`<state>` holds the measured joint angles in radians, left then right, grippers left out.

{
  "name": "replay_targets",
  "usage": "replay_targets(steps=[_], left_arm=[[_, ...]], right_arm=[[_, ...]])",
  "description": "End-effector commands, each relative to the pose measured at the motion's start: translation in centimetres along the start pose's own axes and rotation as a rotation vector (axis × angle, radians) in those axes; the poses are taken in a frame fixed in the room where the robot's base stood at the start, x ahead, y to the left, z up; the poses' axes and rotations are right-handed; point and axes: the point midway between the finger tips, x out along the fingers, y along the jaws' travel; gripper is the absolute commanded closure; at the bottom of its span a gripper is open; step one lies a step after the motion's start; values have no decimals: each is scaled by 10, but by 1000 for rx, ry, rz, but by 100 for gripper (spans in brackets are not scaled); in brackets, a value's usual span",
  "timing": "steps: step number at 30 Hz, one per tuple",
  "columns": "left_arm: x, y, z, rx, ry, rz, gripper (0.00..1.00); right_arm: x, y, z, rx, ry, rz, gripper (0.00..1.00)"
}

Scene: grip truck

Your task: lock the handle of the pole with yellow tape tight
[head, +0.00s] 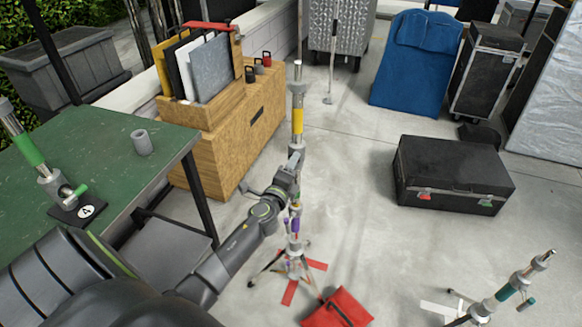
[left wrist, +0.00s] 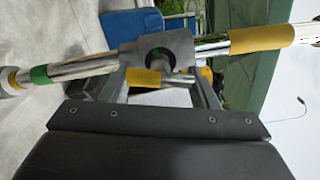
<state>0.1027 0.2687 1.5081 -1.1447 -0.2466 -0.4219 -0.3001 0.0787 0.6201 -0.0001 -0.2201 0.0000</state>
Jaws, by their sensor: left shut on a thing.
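The pole with yellow tape (head: 297,121) stands upright on the concrete in the middle of the head view. In the left wrist view it runs across the picture, with its yellow tape (left wrist: 262,38) right of a grey collar (left wrist: 178,46). A small handle with a yellow band (left wrist: 143,78) sits at the collar. My left gripper (head: 293,166) is at the collar, just below the tape. In the left wrist view my left gripper (left wrist: 160,82) is shut on the handle, its fingers on either side. The handle's far side is hidden. My right gripper is not in view.
A red sandbag (head: 338,308) lies by the pole's foot. A green table (head: 100,160) with a green-taped pole stands left, beside a wooden crate (head: 222,150). A black case (head: 452,172) is on the right, and a teal-banded pole (head: 507,291) at lower right. Bare floor lies between.

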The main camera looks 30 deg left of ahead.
Motion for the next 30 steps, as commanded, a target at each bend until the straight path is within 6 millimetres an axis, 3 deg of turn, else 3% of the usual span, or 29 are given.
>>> replay_targets(steps=[30], left_arm=[[0, 3, 2, 930, 0, -2, 68]], right_arm=[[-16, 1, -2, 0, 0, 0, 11]])
